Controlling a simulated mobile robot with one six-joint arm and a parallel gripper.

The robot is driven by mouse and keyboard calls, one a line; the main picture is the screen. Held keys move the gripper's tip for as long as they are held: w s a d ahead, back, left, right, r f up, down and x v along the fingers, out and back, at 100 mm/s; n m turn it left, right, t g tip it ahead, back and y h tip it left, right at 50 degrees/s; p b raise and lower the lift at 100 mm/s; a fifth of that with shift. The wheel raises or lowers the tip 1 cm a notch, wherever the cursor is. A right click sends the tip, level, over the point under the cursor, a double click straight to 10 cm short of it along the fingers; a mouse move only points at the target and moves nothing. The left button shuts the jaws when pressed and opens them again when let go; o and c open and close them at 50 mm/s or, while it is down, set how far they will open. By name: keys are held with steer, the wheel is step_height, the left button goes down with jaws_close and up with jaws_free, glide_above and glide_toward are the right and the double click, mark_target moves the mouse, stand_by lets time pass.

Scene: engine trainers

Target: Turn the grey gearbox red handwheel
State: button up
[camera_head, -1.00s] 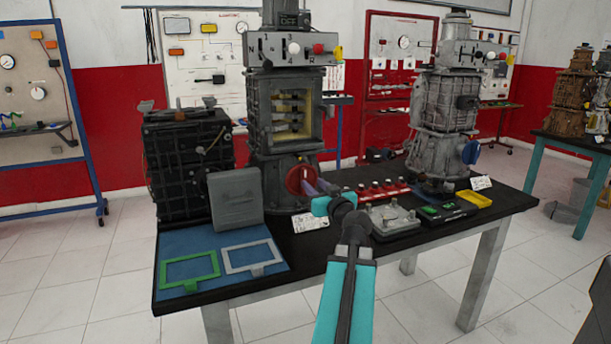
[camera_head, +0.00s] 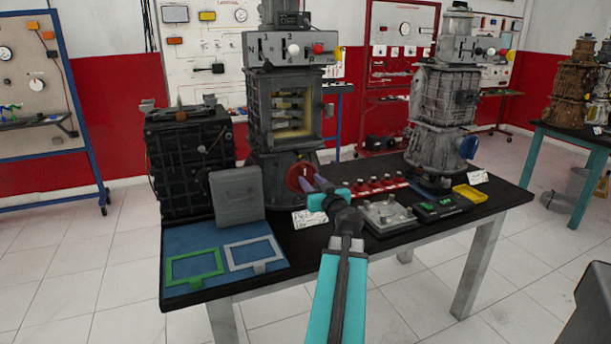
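The red handwheel (camera_head: 298,178) is a round disc low on the front of the dark grey gearbox (camera_head: 258,120), which has an open window in its side. A small pale mark shows on the wheel's face. My gripper (camera_head: 318,181), with purplish fingers, is at the wheel's right side and overlaps its right edge in the picture. I cannot tell whether the fingers touch the wheel. The fingers are small and seen from behind, so their opening is unclear. My teal arm comes up from the bottom of the view.
A lighter grey gearbox (camera_head: 440,110) with a blue handwheel (camera_head: 469,148) stands at right. A black gearbox (camera_head: 188,160) and grey panel (camera_head: 237,195) stand left. Green (camera_head: 194,267) and grey (camera_head: 252,254) frames lie on a blue mat. A metal plate (camera_head: 389,216) lies right of my arm.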

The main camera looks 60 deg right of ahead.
mark_target(305, 174)
steer(key=shift+x, duration=2)
